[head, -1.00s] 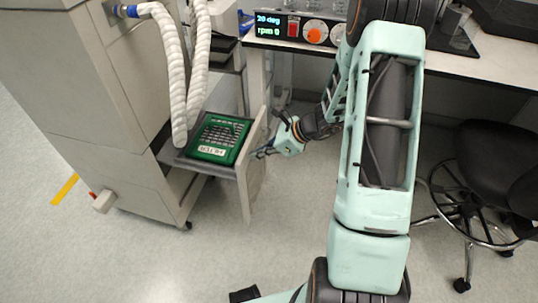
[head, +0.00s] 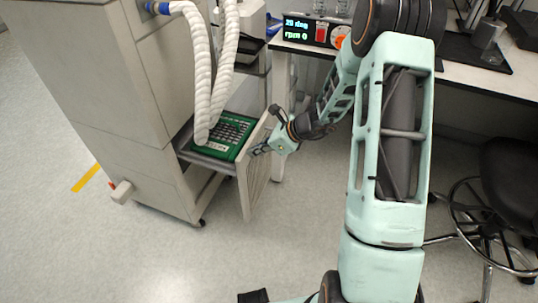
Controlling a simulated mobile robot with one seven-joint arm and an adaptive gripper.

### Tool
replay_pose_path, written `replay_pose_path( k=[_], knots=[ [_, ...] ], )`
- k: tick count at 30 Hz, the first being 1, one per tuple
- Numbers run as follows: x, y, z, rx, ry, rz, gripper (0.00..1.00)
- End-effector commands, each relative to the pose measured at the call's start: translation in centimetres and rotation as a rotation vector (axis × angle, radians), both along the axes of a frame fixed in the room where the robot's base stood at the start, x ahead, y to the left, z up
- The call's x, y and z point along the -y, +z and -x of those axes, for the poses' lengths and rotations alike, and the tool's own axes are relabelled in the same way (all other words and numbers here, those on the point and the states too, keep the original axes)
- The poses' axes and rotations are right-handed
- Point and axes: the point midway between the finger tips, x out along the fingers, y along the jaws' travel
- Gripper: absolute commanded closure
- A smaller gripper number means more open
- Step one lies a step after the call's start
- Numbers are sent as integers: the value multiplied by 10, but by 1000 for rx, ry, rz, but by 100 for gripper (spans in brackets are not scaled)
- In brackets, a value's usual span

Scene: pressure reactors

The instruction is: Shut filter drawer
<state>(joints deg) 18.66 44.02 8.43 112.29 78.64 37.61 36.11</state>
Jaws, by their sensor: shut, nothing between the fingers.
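The filter drawer (head: 246,186) stands out from the right side of a grey cabinet. Its upright front panel faces right, and a green filter (head: 222,137) lies in its tray. White hoses partly hide the filter's left side. My gripper (head: 260,149) is shut and empty at the upper edge of the drawer's front panel. The fingertips look to be at or touching the panel, but I cannot tell whether they press on it.
The grey cabinet (head: 110,95) stands at the left with white corrugated hoses (head: 220,75) hanging from it. A bench (head: 475,82) with a display unit (head: 305,32) is behind my arm. A black chair (head: 510,175) stands at the right. The floor in front is clear.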

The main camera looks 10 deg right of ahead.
Motion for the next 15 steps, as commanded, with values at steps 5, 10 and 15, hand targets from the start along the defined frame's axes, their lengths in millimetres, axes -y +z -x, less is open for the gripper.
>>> replay_pose_path(
  k=[5, 10, 15],
  knots=[
    [-48, 1, -25, 1, 8, -4, 100],
    [-89, 2, -49, 1, 6, -4, 100],
    [-125, 3, -70, 2, 6, -3, 100]
  ],
)
